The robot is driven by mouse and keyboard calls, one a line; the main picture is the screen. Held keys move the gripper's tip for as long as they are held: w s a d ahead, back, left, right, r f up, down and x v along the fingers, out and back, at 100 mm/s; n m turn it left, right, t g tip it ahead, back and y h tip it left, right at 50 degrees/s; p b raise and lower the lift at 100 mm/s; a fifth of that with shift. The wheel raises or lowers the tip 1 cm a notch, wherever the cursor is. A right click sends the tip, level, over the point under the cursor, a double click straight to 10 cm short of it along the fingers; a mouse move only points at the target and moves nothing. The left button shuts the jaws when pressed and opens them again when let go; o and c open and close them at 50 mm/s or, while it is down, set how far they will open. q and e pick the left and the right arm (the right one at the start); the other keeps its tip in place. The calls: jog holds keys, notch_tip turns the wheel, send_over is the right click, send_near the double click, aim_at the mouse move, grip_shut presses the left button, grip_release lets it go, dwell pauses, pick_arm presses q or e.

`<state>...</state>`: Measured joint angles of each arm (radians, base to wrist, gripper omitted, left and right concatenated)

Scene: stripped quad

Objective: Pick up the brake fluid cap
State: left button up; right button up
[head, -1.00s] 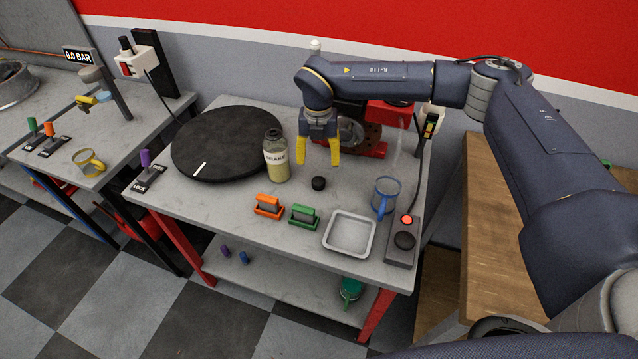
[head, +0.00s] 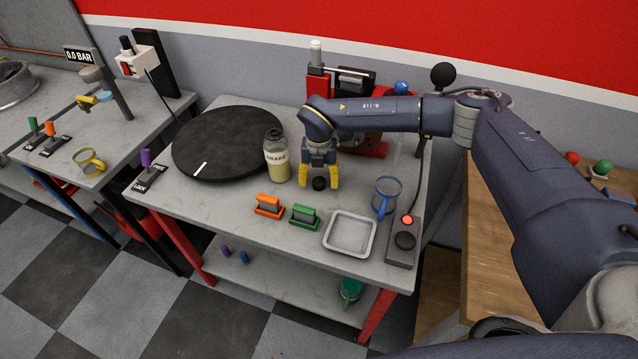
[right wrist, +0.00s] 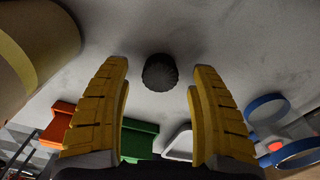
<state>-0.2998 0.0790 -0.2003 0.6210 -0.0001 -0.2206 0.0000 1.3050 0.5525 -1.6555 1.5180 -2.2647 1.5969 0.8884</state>
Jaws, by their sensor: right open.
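The brake fluid cap (head: 319,183) is a small black ridged round cap lying on the grey bench top. It also shows in the right wrist view (right wrist: 160,72), ahead of the fingertips and roughly centred between them. My right gripper (head: 319,182) is open, with its yellow fingers pointing down on either side of the cap in the head view. In the right wrist view the open fingers (right wrist: 160,75) hold nothing. The brake fluid bottle (head: 277,160), with yellowish fluid, stands upright just left of the gripper. My left gripper is not in view.
A black round turntable (head: 225,145) lies to the left. An orange block holder (head: 268,206), a green block holder (head: 304,216), a square tray (head: 350,250) and a blue-rimmed mug (head: 387,197) stand nearer the front. Red machinery (head: 374,150) is behind the gripper.

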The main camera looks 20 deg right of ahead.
jog(key=shift+f, duration=0.7)
jog(key=shift+c, duration=0.4)
jog(key=c, duration=1)
